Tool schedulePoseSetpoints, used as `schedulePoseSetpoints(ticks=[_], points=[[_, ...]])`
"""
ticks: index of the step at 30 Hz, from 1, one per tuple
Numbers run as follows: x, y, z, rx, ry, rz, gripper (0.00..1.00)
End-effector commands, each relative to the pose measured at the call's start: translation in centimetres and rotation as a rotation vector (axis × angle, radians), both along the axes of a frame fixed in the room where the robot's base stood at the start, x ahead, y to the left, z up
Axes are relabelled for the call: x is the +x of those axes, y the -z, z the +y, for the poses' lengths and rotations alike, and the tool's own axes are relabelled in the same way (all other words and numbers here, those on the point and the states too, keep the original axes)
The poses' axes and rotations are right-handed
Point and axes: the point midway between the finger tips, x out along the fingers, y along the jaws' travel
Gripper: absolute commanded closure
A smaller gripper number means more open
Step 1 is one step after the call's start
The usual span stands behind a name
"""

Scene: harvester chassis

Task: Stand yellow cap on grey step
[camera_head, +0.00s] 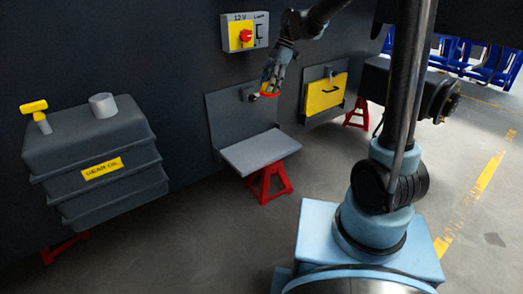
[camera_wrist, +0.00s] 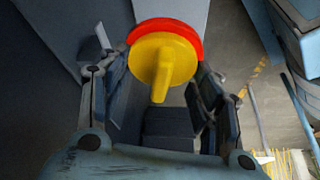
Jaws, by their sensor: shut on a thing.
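The yellow cap (camera_wrist: 163,62) is a round yellow disc with a tab and a red rim. My gripper (camera_wrist: 160,75) is shut on it, with a finger on either side in the wrist view. In the head view the cap (camera_head: 269,95) shows as a small red and yellow edge below my gripper (camera_head: 270,85). The grey step (camera_head: 262,151) is a flat light-grey plate in front of a dark back panel. The cap is in the air above the step's back part, apart from its top. The step's top is bare.
A dark tank (camera_head: 90,150) with an open grey neck (camera_head: 103,104) and a yellow T-handle (camera_head: 35,108) stands at left. A switch box (camera_head: 245,33) is on the wall above. A yellow-fronted box (camera_head: 325,93) is right of my gripper. Red stands (camera_head: 268,183) are below.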

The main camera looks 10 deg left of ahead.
Motion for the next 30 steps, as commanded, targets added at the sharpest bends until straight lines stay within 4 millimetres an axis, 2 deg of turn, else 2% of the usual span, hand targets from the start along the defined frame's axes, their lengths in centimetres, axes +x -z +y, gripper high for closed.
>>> schedulePoseSetpoints(ticks=[3,6,10,14,30], points=[[-2.2,-1.5,1.5,-0.001,-0.126,0.001,0.76],[-3.2,-2.2,2.1,-0.001,-0.187,0.000,0.76],[-3.6,-1.6,2.4,-0.001,-0.213,0.000,0.76],[-3.6,0.9,2.4,-0.001,-0.214,0.000,0.76],[-3.5,12.6,2.4,-0.001,-0.212,0.000,0.76]])
